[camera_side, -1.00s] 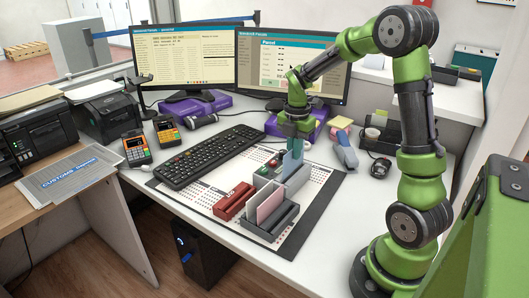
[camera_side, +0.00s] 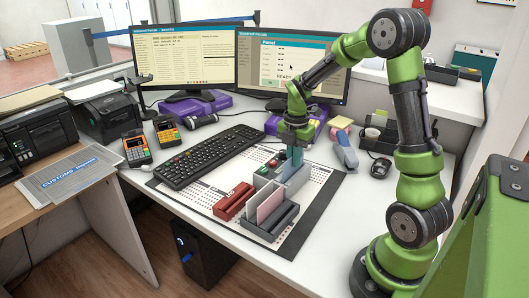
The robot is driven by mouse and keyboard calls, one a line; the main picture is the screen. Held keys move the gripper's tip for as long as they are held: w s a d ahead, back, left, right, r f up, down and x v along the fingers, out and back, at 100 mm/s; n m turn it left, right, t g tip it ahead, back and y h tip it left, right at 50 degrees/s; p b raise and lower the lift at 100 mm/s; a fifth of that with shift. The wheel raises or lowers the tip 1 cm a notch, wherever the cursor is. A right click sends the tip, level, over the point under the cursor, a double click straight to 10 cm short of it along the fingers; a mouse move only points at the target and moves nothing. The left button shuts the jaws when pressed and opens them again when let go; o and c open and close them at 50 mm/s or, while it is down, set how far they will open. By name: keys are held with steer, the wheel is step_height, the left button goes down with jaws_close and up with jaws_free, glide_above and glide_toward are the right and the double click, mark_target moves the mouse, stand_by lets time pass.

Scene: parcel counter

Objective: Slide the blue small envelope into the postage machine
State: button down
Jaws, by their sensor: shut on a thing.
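The blue small envelope (camera_side: 294,168) stands upright on edge below my gripper (camera_side: 295,146). My gripper is shut on its upper edge. The envelope's lower part is at the grey postage machine (camera_side: 268,183), which has small red and green buttons (camera_side: 270,163) on its top. The lower edge of the envelope is hidden by the machine's near parts, so I cannot tell how deep it sits in the slot.
A grey rack (camera_side: 283,222) with a pink envelope (camera_side: 270,205) stands in front of the machine. A red holder (camera_side: 233,201) is at its left, the keyboard (camera_side: 208,157) behind that. A blue-grey stapler-like object (camera_side: 344,150) and mouse (camera_side: 380,168) lie right.

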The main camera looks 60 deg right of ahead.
steer(key=shift+f, duration=0.7)
steer(key=c, duration=1.2)
jaws_free()
step_height(320, 180, up, 17)
